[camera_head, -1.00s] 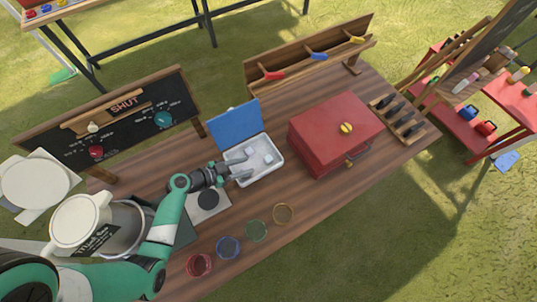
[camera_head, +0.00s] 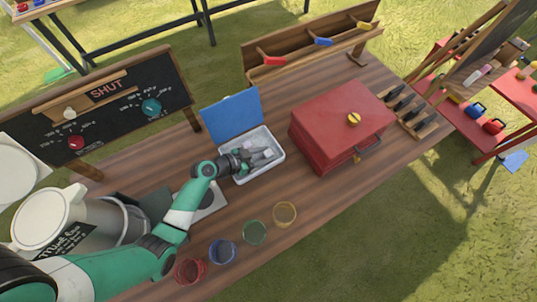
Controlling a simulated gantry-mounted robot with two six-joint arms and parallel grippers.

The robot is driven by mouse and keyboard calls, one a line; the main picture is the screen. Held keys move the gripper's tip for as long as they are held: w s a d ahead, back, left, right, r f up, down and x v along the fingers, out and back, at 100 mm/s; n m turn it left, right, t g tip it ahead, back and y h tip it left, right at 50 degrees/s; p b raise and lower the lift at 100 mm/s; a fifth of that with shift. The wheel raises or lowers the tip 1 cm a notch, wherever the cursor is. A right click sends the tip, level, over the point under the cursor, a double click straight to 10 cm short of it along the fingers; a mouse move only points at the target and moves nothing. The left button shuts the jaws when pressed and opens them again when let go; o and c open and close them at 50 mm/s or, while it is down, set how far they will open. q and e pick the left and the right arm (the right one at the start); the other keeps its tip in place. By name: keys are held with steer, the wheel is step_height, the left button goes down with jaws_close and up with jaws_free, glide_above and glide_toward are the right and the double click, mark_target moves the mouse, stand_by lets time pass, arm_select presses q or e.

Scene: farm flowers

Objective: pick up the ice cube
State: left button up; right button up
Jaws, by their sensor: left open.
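The pale ice cubes (camera_head: 269,147) lie in a white tray (camera_head: 278,166) with its blue lid (camera_head: 231,116) standing open behind it. The left gripper's fingers partly cover the cubes. My left gripper (camera_head: 265,156) is open and reaches into the tray from the left, with its fingertips at the cubes. I cannot tell whether a cube lies between the fingers. My right gripper is not in view.
A red toolbox (camera_head: 325,125) stands just right of the tray. Several coloured glass cups, including a green one (camera_head: 255,232), line the front edge. A chalkboard (camera_head: 110,100) stands behind left, and a white pitcher (camera_head: 50,217) at left. A rack (camera_head: 410,112) is at the right.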

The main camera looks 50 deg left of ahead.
mark_target(265, 154)
arm_select(q)
jaws_close()
step_height(265, 154, up, 10)
steer(key=p, duration=0.5)
steer(key=shift+f, duration=0.2)
steer(key=shift+r+p, duration=0.3)
steer(key=shift+p, duration=0.1)
